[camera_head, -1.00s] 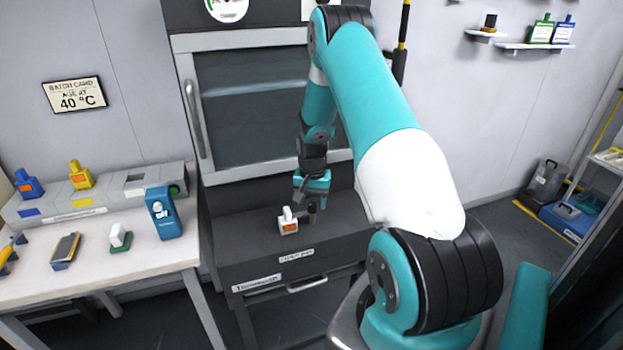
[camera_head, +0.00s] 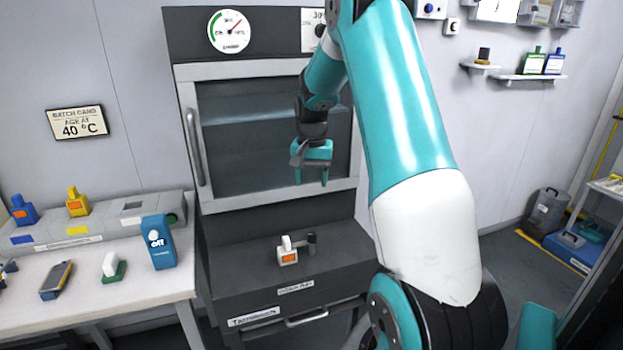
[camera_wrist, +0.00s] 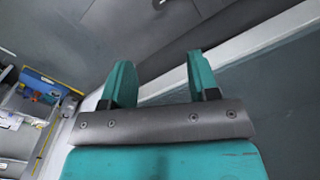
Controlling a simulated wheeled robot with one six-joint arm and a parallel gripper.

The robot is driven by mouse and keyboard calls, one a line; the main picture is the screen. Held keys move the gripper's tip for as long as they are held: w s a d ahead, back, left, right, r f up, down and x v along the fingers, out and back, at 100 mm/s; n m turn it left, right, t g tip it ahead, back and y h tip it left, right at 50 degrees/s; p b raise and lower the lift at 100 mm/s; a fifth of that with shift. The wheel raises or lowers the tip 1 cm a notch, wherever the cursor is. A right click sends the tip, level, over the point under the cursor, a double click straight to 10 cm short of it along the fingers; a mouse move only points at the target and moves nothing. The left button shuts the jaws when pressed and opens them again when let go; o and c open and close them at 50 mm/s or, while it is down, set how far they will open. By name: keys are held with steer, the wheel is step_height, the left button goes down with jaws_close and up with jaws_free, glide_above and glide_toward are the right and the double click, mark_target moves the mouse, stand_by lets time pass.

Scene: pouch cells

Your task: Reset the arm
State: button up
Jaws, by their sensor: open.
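My gripper (camera_head: 312,180) is open and empty, pointing down in front of the glass door of a dark cabinet. In the wrist view its two teal fingers (camera_wrist: 163,82) stand apart with nothing between them. A white cell with an orange label (camera_head: 287,252) stands on the dark ledge below, next to a small dark post (camera_head: 311,244). My gripper is well above both and touches neither. The cabinet door (camera_head: 265,130) looks closed, with a long grey handle (camera_head: 194,147) at its left.
At left, a white table (camera_head: 120,290) bears a grey rack (camera_head: 100,232) with a blue cell (camera_head: 24,211) and a yellow cell (camera_head: 77,203). A blue device (camera_head: 159,243) stands at its right edge. A shelf unit (camera_head: 605,220) stands at far right.

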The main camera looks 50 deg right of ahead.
stand_by(0.4)
steer(key=s+a+r+n+t+y, duration=0.1)
steer(key=a+r+n, duration=0.3)
steer(key=a, duration=0.8)
steer(key=s+a+r+n+y, duration=0.1)
steer(key=a+r+n, duration=0.3)
steer(key=a, duration=0.8)
steer(key=s+a+r+n+g+y, duration=0.1)
steer(key=s+a+n+y, duration=0.1)
steer(key=s+a+n, duration=0.9)
steer(key=s+a, duration=0.6)
steer(key=s, duration=0.1)
steer(key=shift+s+a+r, duration=0.15)
steer(key=shift+s+a, duration=0.2)
